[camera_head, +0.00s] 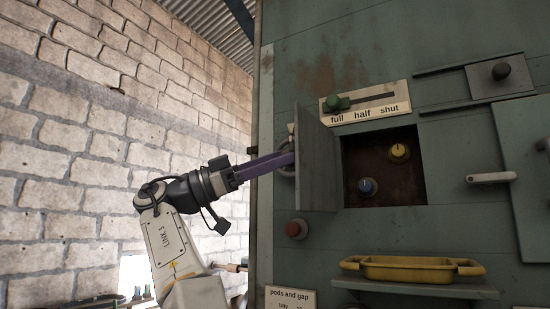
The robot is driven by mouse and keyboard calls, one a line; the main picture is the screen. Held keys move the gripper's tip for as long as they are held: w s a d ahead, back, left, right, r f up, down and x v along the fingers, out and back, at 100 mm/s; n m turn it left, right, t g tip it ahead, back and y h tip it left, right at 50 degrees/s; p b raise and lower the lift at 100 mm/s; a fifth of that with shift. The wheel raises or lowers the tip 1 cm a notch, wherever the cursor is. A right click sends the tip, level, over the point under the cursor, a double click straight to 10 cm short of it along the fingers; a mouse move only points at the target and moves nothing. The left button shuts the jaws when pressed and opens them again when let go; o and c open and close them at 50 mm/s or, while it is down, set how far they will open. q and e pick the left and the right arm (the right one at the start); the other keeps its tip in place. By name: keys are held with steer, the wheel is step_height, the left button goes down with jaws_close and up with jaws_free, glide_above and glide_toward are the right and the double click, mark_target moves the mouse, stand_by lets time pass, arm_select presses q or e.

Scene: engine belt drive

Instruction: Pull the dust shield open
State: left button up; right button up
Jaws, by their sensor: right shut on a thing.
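A grey-green hinged panel (316,165), which looks like the dust shield, stands swung out from the left side of a square opening in the green cabinet. A ring-like handle (287,171) shows at its left edge, on its outer face. My right gripper (286,160), with long purple fingers, reaches it from the left and is shut at this handle; the fingertips are partly hidden by the panel. Inside the opening (375,190) a yellow knob (400,152) and a blue knob (367,187) are uncovered. My left gripper is not in view.
A slider with a green knob (333,103) sits above, marked full, half, shut. A red button (296,229) is below the panel. A yellow tray (410,268) rests on a shelf below the opening. A white handle (491,177) and a black-knobbed plate (490,77) are at right.

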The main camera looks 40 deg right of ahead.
steer(key=p+v, duration=0.3)
steer(key=v, duration=0.7)
steer(key=shift+w+a, duration=0.15)
steer(key=shift+w, duration=0.05)
